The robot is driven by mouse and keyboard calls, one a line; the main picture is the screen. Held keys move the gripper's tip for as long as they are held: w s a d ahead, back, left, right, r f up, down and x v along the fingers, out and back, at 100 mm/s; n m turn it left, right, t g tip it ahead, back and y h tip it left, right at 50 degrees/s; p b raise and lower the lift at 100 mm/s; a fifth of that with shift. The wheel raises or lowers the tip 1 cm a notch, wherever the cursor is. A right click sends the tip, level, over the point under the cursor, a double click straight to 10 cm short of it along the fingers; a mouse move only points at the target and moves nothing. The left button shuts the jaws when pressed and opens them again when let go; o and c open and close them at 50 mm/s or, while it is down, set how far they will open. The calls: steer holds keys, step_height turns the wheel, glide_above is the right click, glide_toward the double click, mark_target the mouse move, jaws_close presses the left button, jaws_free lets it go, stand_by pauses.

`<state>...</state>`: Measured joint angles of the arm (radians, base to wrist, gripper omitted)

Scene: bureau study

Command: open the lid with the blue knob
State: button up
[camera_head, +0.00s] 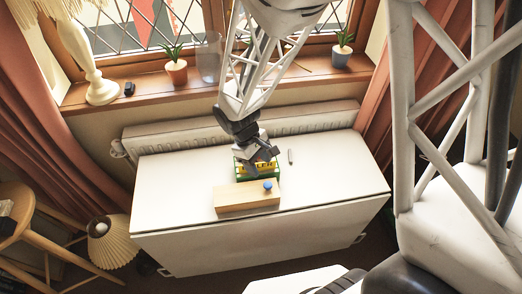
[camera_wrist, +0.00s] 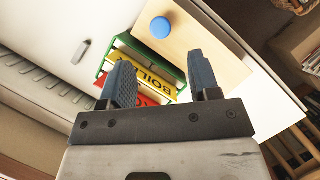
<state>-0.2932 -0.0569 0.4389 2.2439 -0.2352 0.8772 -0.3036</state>
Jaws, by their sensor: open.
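A flat light-wood box (camera_head: 240,198) with a wooden lid lies on the white table. A round blue knob (camera_head: 267,187) stands on its top, near the right end. In the wrist view the blue knob (camera_wrist: 160,27) sits on the pale wooden lid (camera_wrist: 192,42), beyond my fingertips. My gripper (camera_head: 262,160) hangs over a green-framed item just behind the box. In the wrist view my gripper (camera_wrist: 160,78) is open, with nothing between its dark fingers but the view of that item. The fingers are apart from the knob.
The green frame (camera_wrist: 100,68) holds yellow and red lettered pieces, close beside the wooden lid. A small grey object (camera_head: 290,156) lies on the white table (camera_head: 170,190) to the right. The left side of the table is clear. A radiator and windowsill stand behind.

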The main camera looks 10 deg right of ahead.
mark_target(268, 184)
steer(key=shift+f, duration=0.2)
stand_by(0.3)
steer(key=shift+x, duration=3.8)
jaws_close()
